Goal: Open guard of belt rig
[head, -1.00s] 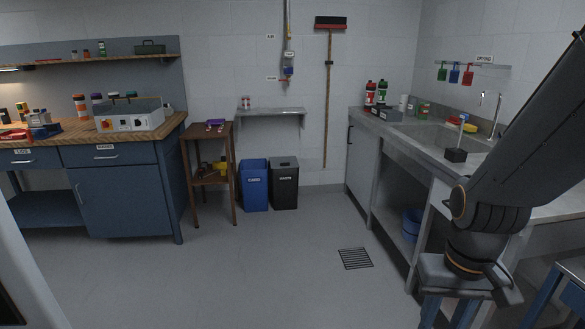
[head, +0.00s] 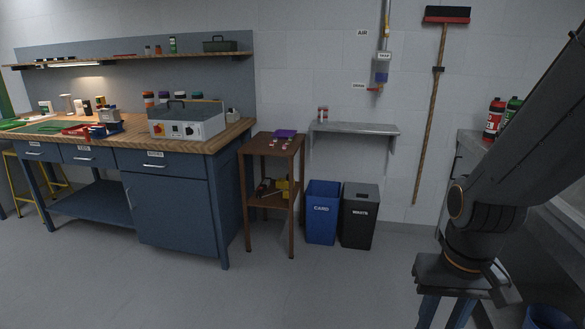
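A pale grey box with a dark handle-like bar on top (head: 187,121) stands on the wooden top of the blue workbench at the left. Its front has a red-and-yellow button and dark knobs. I cannot tell whether this is the belt rig, and no guard can be made out clearly. My gripper (head: 445,308) hangs at the lower right, far from the bench. Its two bluish fingers point down, and their tips are cut off by the bottom edge. Nothing is seen held in it.
A brown side table (head: 271,142) stands right of the blue workbench (head: 170,205). A blue card bin (head: 322,215) and a black waste bin (head: 359,220) stand beside it. A wall shelf (head: 354,129) hangs above the bins. The floor in front is clear. A counter is at the right edge.

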